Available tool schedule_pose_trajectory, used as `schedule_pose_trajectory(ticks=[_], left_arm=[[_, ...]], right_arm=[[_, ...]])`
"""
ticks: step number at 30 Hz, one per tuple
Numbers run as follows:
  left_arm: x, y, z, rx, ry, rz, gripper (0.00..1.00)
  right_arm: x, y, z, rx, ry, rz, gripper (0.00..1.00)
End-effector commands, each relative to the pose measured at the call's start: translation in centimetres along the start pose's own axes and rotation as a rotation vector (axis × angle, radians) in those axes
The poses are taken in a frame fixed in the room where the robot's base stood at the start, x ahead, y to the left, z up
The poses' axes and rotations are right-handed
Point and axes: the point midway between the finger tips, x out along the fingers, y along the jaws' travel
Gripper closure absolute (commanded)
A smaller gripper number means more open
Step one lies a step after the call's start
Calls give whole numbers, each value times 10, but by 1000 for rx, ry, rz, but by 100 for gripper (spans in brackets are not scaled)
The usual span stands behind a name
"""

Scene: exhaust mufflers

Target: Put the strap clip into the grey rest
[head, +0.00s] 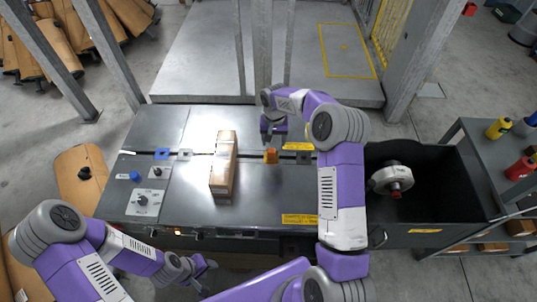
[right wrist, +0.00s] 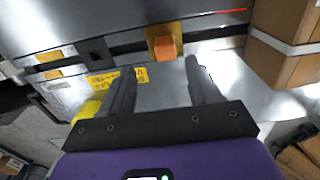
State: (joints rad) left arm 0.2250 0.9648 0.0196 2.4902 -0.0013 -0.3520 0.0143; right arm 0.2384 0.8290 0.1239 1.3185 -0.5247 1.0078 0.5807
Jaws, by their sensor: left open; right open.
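A small orange block (head: 270,156), which looks like the strap clip, sits at the dark slot across the grey bench. In the right wrist view the block (right wrist: 164,46) stands against a yellow-orange holder. My left gripper (head: 207,267) is open and empty before the bench's front edge.
A strapped cardboard box (head: 223,165) stands on the bench left of the orange block. A blue piece (head: 161,154) lies on the slot's left. A dark bin (head: 430,205) holding a round reel (head: 391,180) stands at right. Bench control knobs (head: 142,199) are at front left.

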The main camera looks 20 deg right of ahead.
Motion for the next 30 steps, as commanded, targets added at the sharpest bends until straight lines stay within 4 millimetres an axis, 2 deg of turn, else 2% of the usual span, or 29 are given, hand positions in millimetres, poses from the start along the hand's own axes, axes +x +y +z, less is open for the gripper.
schedule_pose_trajectory(ticks=[11,19,30], left_arm=[[2,0,0,0,0,0,57],[8,-3,0,0,0,0,57],[9,-3,0,0,0,0,57]], right_arm=[[2,0,0,0,1,-1,38],[26,0,0,1,-1,0,38],[31,-2,0,0,0,-1,38]])
